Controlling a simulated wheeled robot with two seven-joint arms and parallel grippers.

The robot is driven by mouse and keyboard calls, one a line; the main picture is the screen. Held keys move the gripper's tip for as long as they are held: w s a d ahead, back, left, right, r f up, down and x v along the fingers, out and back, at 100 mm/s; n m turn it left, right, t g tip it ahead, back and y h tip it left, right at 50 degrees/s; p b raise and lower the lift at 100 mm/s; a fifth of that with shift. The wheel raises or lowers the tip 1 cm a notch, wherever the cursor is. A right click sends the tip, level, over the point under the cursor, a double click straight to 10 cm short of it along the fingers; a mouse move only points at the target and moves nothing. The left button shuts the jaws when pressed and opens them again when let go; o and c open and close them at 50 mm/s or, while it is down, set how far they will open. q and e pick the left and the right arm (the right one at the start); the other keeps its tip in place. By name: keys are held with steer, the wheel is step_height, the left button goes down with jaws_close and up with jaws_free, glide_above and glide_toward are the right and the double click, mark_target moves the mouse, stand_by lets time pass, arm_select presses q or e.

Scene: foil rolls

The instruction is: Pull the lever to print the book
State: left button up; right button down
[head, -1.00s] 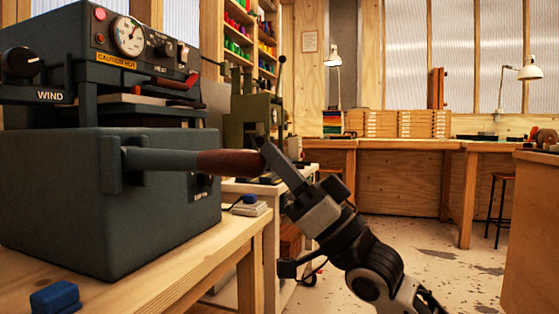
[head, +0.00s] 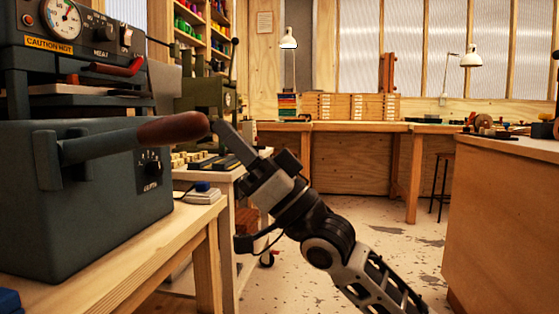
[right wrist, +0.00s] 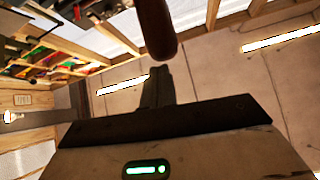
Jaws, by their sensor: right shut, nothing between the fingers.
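A dark grey-green press (head: 90,200) stands at the left on a wooden bench. Its lever (head: 100,147) sticks out to the right across the front and slopes slightly up to a brown handle (head: 175,128). My right gripper (head: 218,128) is shut and empty, its fingertips at the handle's free end. I cannot tell whether they touch it. In the right wrist view the handle (right wrist: 156,30) hangs just beyond the shut fingers (right wrist: 158,82). No book can be made out for certain. My left gripper is out of view.
The wooden bench (head: 150,235) ends below the press. A small pale block with a blue top (head: 203,194) lies behind it. A wooden cabinet (head: 500,210) stands at the right. Open floor (head: 370,245) lies between, with a stool (head: 441,185) at the back.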

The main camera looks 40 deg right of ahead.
arm_select(q)
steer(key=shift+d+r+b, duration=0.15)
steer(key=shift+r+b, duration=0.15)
steer(key=shift+b, duration=0.65)
arm_select(e)
steer(key=s+d+r+v, duration=0.1)
steer(key=v, duration=0.8)
steer(key=shift+s, duration=0.2)
steer(key=shift+d, duration=0.1)
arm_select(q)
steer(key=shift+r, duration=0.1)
